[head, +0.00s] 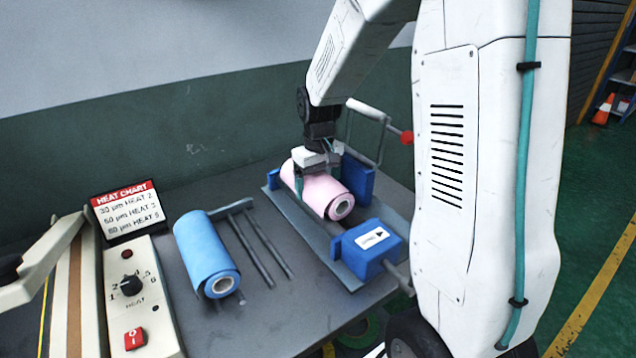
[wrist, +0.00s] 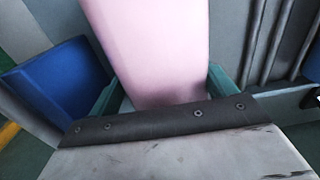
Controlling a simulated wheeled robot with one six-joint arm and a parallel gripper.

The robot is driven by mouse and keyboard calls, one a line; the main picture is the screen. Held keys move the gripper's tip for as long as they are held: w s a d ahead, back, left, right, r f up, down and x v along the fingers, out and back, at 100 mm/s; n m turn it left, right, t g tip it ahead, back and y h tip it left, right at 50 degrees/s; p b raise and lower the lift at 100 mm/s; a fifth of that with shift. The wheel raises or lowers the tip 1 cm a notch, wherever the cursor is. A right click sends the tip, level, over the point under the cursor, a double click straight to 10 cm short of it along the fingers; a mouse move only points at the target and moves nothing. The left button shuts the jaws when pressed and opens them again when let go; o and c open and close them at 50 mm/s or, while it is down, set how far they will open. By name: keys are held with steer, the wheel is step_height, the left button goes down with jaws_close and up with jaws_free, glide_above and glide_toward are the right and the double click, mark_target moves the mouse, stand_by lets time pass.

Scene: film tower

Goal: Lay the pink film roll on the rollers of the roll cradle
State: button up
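The pink film roll (head: 326,196) lies tilted in the picture between the two blue blocks of a grey-based stand; I cannot tell whether it rests there or is slightly lifted. My gripper (head: 316,172) is over its far half, with a green finger on each side. In the wrist view the pink roll (wrist: 155,50) fills the gap between the fingers (wrist: 163,92), which appear to touch both its sides. The roll cradle, with parallel grey rollers (head: 263,247), is left of the stand. A blue roll (head: 206,255) lies at its left part; bare rollers (wrist: 270,42) show in the wrist view.
The stand has a near blue block (head: 368,249) with a white label and a far blue block (head: 357,180). A crank with a red knob (head: 407,137) rises behind. A heat sealer (head: 135,290) and heat chart (head: 126,211) are at the left.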

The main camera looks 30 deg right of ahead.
step_height(320, 180, up, 8)
steer(key=shift+f, duration=0.1)
stand_by(0.6)
stand_by(0.3)
steer(key=s, duration=0.2)
steer(key=s+a+g, duration=0.1)
steer(key=shift+s+f+m, duration=0.35)
steer(key=shift+s+m, duration=0.05)
steer(key=s+a+r, duration=0.2)
steer(key=s+a, duration=0.1)
steer(key=s, duration=0.4)
steer(key=s+a+r+t, duration=0.1)
steer(key=s+a+r, duration=0.2)
steer(key=s, duration=0.5)
steer(key=s+a+r+t, duration=0.1)
steer(key=s+a+r, duration=0.1)
steer(key=s, duration=0.5)
steer(key=shift+s+a+r+n, duration=0.3)
steer(key=shift+s+a+n, duration=0.1)
steer(key=shift+a, duration=0.5)
